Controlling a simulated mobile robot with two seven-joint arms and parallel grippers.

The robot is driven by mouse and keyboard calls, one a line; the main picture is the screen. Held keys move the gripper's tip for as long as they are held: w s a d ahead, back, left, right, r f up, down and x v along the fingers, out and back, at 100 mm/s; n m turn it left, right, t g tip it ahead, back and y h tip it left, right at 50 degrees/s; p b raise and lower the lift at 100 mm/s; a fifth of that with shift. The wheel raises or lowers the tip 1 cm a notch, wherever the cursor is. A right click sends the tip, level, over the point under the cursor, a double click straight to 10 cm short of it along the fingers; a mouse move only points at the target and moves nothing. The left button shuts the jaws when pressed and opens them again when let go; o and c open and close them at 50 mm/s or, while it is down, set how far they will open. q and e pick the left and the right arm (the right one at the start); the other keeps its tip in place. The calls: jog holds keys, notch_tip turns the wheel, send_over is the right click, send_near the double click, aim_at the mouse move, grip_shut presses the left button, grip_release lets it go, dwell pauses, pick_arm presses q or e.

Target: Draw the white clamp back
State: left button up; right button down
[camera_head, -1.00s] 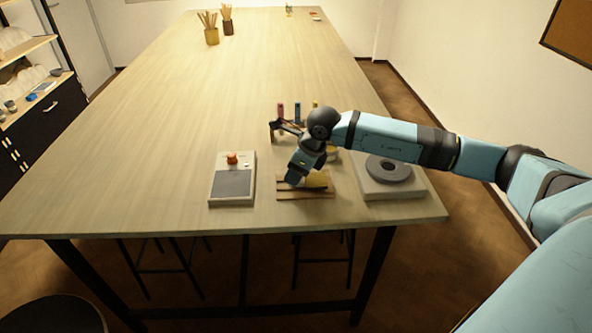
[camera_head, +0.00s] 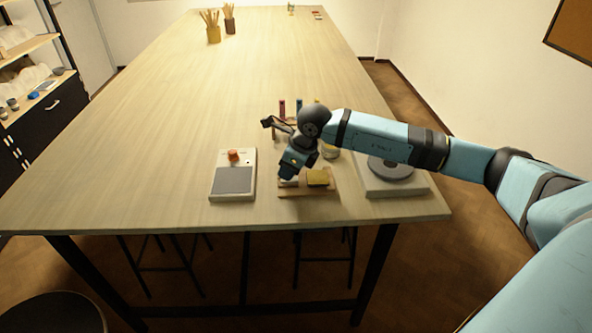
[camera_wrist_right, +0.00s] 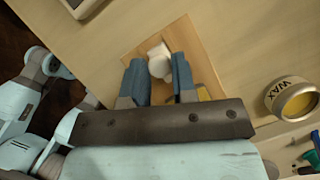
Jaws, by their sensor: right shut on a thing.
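The white clamp (camera_wrist_right: 159,62) shows in the right wrist view between the two blue fingers of my right gripper (camera_wrist_right: 155,78). The gripper is shut on it, above the wooden board (camera_wrist_right: 205,68). In the head view my right gripper (camera_head: 288,178) points down at the left part of this board (camera_head: 308,194), and its fingers mostly hide the clamp. A yellow block (camera_head: 318,177) lies on the board just right of the gripper. My left gripper is not in view.
Left of the board is a flat grey device with an orange knob (camera_head: 234,155). A round dark wheel on a pale base (camera_head: 420,188) stands at right. A wax jar (camera_wrist_right: 293,98) and coloured upright sticks (camera_head: 282,107) are behind. The far table is mostly clear.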

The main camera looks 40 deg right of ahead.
jog(key=shift+a+r, duration=0.1)
jog(key=c, duration=0.9)
grip_release()
jog(key=shift+w+a, duration=0.1)
jog(key=shift+a, duration=0.05)
jog(key=shift+c, duration=0.2)
jog(key=shift+d+r, duration=0.2)
jog(key=shift+r, duration=0.1)
jog(key=v, duration=1.3)
jog(key=shift+b, duration=0.3)
jog(key=shift+a, duration=0.1)
